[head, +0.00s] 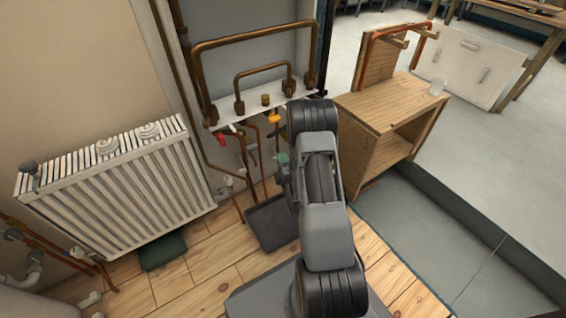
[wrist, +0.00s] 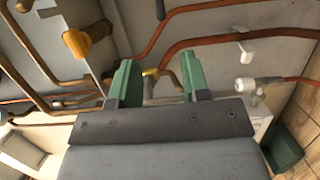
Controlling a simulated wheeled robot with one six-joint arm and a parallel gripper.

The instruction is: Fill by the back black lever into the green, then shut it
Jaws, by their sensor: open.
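My gripper (wrist: 157,75) is open, with two green fingers apart and nothing held between them. In the head view its green fingertip part (head: 283,158) shows beside my arm, in front of the pipework. A small brass-yellow fitting (wrist: 151,73) shows between the fingers, beyond them. A dark handle-like piece (wrist: 160,9) shows at the top of the wrist view; I cannot tell if it is the back black lever. An orange handle (wrist: 76,43) is to the left, also seen in the head view (head: 274,118). No gauge with a green zone can be made out.
A red handle (head: 221,139) sits on the pipes left of the orange one. A white radiator (head: 120,190) stands left, with a dark green box (head: 163,250) below. A dark tray (head: 268,222) lies on the floor. A wooden cabinet (head: 385,120) is right of my arm.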

